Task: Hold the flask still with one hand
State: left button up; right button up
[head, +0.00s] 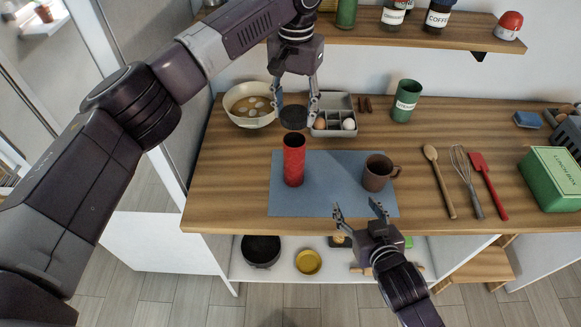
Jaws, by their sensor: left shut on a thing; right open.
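The red flask (294,165) stands upright on the blue mat (330,200), left of the brown mug (376,174). Its top looks dark and open. My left gripper (295,108) points down behind and above the flask, shut on a round dark lid (294,118). The lid appears apart from the flask's top. My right gripper (360,209) is open and empty near the table's front edge, right of the flask and in front of the mug. Neither gripper touches the flask.
Behind are a bowl (250,105), a grey egg tray (337,103) and a green canister (405,101). To the right lie a wooden spoon (440,180), a whisk (468,182), a red spatula (489,185) and a green lunch box (553,178). The mat between flask and mug is clear.

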aim_at(299, 161)
pick_arm(q)
jog(key=shift+w+d, duration=0.1)
jog(key=shift+d, duration=0.05)
pick_arm(e)
jog(key=shift+n+t+y, duration=0.5)
jog(key=shift+t+y, duration=0.4)
jog(key=w+a+r, duration=0.2)
jog(key=w, duration=0.1)
jog(key=shift+a, duration=0.4)
pick_arm(q)
jog(key=shift+a, duration=0.2)
jog(key=shift+d, duration=0.1)
pick_arm(e)
jog(key=a+r+n+t+y, duration=0.1)
jog(key=a+r+n+y, duration=0.2)
jog(key=a+y, duration=0.2)
jog(key=shift+a+y, duration=0.4)
jog(key=shift+a, duration=0.4)
jog(key=x, duration=1.2)
jog(key=shift+w, duration=0.1)
